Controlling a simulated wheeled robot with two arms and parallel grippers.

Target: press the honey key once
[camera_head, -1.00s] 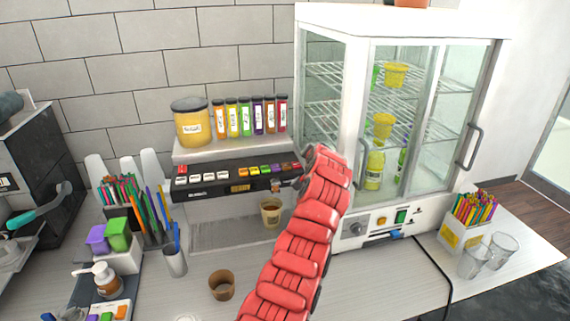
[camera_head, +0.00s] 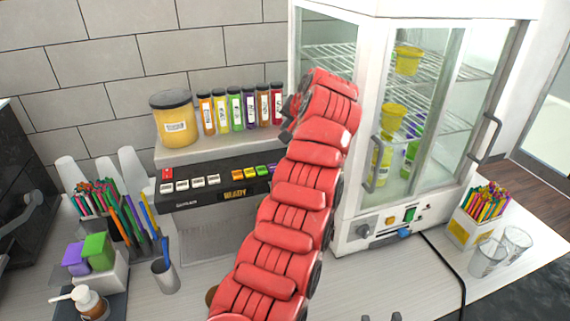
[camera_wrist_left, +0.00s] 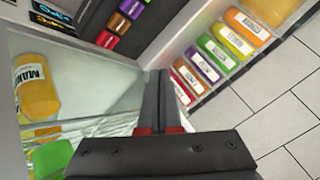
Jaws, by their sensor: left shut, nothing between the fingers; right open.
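The black key panel (camera_head: 205,190) sits below the bottle shelf. It has white keys, a red key and coloured keys (camera_head: 250,172); their labels are too small to read, so I cannot tell which is honey. My red left arm covers the panel's right end. Its gripper is mostly hidden in the head view; in the left wrist view the left gripper (camera_wrist_left: 158,75) is shut and empty. Purple, brown and red keys (camera_wrist_left: 119,24) show beyond it at upper left, apart from the fingertips. Only the tips of my right gripper (camera_head: 382,317) show at the bottom edge, apart and empty.
A glass cabinet (camera_head: 362,25) stands right of the panel, close to my left arm. Several bottles (camera_head: 235,108) and a yellow jar (camera_head: 174,118) stand on the shelf above. Straws, pens and dispensers crowd the left. The front right counter (camera_head: 400,275) is mostly clear.

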